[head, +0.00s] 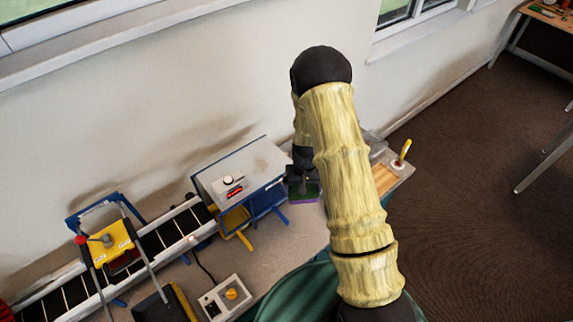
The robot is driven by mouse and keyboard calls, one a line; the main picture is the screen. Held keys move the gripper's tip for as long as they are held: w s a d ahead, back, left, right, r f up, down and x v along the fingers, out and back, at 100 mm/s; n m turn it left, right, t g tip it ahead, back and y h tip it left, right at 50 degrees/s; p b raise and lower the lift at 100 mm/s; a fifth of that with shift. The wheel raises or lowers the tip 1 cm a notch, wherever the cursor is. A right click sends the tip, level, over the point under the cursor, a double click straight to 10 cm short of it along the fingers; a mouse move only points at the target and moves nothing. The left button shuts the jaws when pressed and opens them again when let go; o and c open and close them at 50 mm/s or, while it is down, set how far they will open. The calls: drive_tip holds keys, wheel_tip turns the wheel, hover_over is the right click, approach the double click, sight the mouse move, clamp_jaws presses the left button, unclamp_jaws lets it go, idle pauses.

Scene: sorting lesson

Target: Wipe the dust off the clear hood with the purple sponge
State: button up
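The purple sponge (304,199) shows as a small block with a dark green top and a purple lower edge, just right of the blue-framed box. My gripper (301,182) is dark and points down right at the sponge, partly behind my arm. Its fingers are too small and dark to tell whether they grip the sponge or only touch it. The likely hood (255,163) is the pale, greyish slanted cover on the blue-framed box, left of my gripper; I cannot tell whether it is clear. Dust on it cannot be made out with certainty.
A conveyor (160,238) with a yellow machine (112,243) over it runs left. A control box (226,296) with a yellow knob stands in front. A wooden board (384,178) and a yellow-handled tool (404,152) are at right. The wall is close behind the bench.

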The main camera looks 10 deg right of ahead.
wheel_tip(320, 180, down, 10)
drive_tip(key=s+d+b, duration=0.1)
drive_tip(key=b, duration=0.7)
drive_tip(key=shift+s+d, duration=0.3)
drive_tip(key=shift+d, duration=0.05)
drive_tip(key=shift+w+d, duration=0.1)
drive_tip(key=shift+d, duration=0.05)
drive_tip(key=shift+r, duration=0.15)
